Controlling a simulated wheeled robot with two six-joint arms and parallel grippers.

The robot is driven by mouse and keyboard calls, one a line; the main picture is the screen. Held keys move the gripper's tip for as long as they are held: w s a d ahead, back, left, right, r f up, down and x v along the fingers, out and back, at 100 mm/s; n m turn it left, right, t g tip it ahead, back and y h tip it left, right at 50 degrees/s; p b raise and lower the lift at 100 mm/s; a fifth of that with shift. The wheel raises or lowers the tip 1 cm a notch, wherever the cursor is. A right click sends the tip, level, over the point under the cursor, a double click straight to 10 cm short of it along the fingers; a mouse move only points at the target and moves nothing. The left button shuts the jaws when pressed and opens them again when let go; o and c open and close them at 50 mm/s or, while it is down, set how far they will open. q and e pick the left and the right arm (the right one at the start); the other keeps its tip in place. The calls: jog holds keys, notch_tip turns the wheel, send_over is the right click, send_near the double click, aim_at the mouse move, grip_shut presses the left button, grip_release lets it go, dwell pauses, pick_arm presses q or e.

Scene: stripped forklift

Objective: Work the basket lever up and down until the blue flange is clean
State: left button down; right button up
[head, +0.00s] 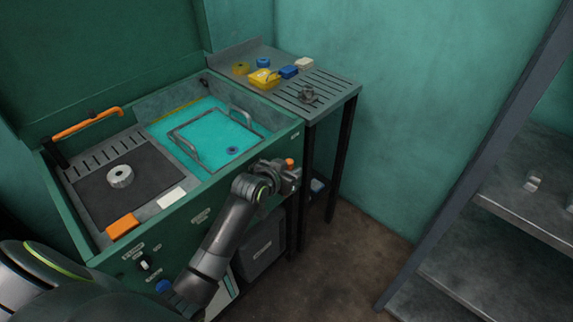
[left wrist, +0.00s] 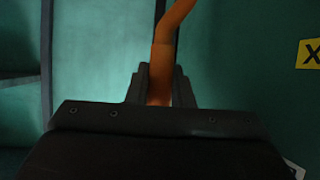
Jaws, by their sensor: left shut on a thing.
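The basket (head: 199,126), with two grey loop handles, sits in turquoise liquid in the green washer's tank. A small blue ring-shaped part, which looks like the blue flange (head: 232,150), lies at the basket's near right corner; how clean it is cannot be told. My left gripper (head: 288,174) is at the washer's front right corner, shut on the orange basket lever (head: 290,163). In the left wrist view the orange lever (left wrist: 162,70) stands between the fingers (left wrist: 160,88) and bends right at its top. My right gripper is not in view.
A grey ring (head: 121,176) lies on the dark mat left of the tank. An orange block (head: 121,226) is near the front edge. The side table (head: 335,88) holds yellow, blue and grey parts. Grey shelving (head: 520,205) stands at right, with bare floor between.

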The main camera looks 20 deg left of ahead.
pick_arm(q)
jog(key=shift+w+d+p, duration=0.1)
jog(key=shift+w+p, duration=0.2)
jog(key=shift+p, duration=0.15)
jog(key=shift+g, duration=0.3)
jog(key=c, duration=1.3)
grip_release()
jog(key=shift+s, duration=0.1)
jog(key=v, duration=1.7)
jog(key=shift+s+d, duration=0.1)
jog(key=shift+s, duration=0.05)
